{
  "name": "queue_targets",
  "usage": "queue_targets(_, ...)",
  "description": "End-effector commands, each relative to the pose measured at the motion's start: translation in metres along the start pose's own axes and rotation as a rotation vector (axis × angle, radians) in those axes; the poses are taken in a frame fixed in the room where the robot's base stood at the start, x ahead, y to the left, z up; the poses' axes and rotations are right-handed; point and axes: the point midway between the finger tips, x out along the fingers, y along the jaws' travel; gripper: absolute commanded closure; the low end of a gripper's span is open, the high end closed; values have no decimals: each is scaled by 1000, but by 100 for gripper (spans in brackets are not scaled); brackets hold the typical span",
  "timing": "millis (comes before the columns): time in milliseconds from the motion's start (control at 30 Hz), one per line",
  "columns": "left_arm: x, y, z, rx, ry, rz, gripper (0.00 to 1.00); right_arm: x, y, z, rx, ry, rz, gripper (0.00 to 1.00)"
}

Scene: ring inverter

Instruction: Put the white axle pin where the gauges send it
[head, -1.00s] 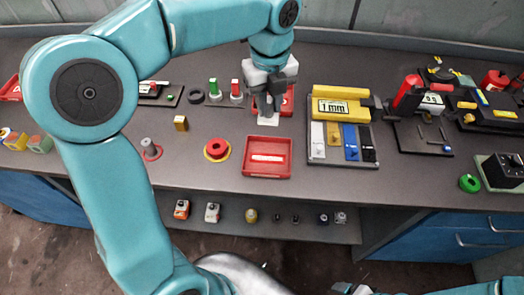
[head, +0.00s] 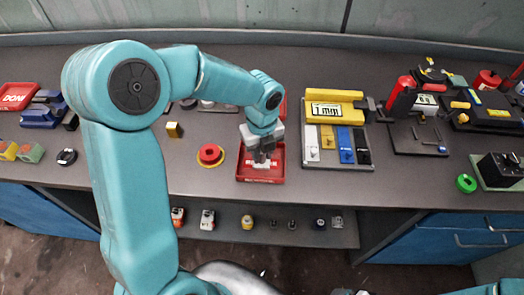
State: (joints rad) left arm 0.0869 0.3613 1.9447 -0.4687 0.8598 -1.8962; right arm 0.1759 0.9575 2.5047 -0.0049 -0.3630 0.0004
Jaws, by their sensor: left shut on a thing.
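My left gripper (head: 264,161) is low over the red tray (head: 247,178) at the front middle of the bench. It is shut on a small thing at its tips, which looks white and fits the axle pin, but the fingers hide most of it. A whitish strip shows under the tips. The yellow gauge (head: 335,106) reads 1 mm. A second gauge with a small display (head: 427,100) stands to its right; its figure is too small to read surely. My right gripper is not in view.
Below the yellow gauge are white, yellow, blue and black strips (head: 346,145). A red ring part (head: 210,155) sits left of the tray. A red DONE tray (head: 18,96) is far left. A green ring (head: 466,183) and black box (head: 497,169) are right.

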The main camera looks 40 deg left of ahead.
Motion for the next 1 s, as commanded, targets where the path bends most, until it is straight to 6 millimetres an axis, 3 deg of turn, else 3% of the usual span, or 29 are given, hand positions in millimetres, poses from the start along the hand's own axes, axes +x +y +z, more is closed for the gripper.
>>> queue_targets(233, 3, 0, 0, 0, -1, -1, 100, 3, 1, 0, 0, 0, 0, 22)
queue_targets(267, 4, 0, 0, 0, 0, 0, 72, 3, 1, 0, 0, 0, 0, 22)
queue_targets(333, 3, 0, 0, 0, 0, 0, 50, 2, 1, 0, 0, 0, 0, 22)
queue_targets(733, -7, -1, 0, -1, -2, -2, 50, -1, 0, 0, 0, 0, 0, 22)
queue_targets(1000, -67, -1, 0, -2, -3, -6, 50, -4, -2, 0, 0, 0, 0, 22)
